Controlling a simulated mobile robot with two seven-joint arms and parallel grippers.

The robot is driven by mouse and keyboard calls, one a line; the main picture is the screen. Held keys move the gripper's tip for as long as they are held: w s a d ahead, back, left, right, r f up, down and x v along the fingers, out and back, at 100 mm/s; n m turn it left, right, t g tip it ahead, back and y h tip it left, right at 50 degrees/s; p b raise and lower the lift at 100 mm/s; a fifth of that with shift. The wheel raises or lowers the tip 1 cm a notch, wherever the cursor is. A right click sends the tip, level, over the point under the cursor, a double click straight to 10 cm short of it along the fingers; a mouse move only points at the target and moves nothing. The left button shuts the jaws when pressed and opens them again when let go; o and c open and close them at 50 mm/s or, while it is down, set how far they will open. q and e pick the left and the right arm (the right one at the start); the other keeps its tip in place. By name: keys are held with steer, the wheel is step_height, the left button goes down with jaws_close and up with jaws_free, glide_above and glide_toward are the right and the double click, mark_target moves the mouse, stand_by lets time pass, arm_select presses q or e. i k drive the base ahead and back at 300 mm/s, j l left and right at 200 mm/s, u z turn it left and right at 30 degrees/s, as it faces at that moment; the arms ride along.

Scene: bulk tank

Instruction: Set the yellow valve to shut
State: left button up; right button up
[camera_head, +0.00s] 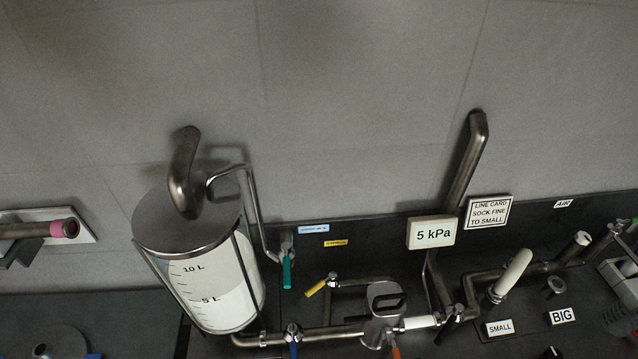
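The yellow valve (315,288) is a small lever handle on a metal pivot at a pipe corner, right of the tank in the lower middle of the head view. Its yellow handle points from the pivot down and to the left. It lies slantwise to the pipe that runs right from the pivot. I cannot tell from this whether the valve is open or shut. Neither of my grippers is in view, and nothing touches the yellow handle.
Nearby levers are teal (287,272), blue (293,348) and orange (395,351). A 5 kPa sign (433,233) and steel pipes (467,170) stand right. A pink-ended pipe (65,229) juts in at left.

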mark_target(315, 288)
steer(key=i+l, duration=0.2)
steer(key=z, duration=1.2)
steer(key=u, duration=1.25)
steer(key=j+z, duration=0.55)
steer(key=j, duration=0.15)
steer(key=j+z, duration=0.3)
steer(key=z, duration=0.2)
steer(key=j+z, duration=0.35)
steer(key=z, duration=0.45)
steer(key=i+l+u, duration=0.35)
steer(key=l+u, duration=0.15)
steer(key=i+l+u, duration=0.1)
steer(key=l+u, duration=0.15)
steer(key=l, duration=0.2)
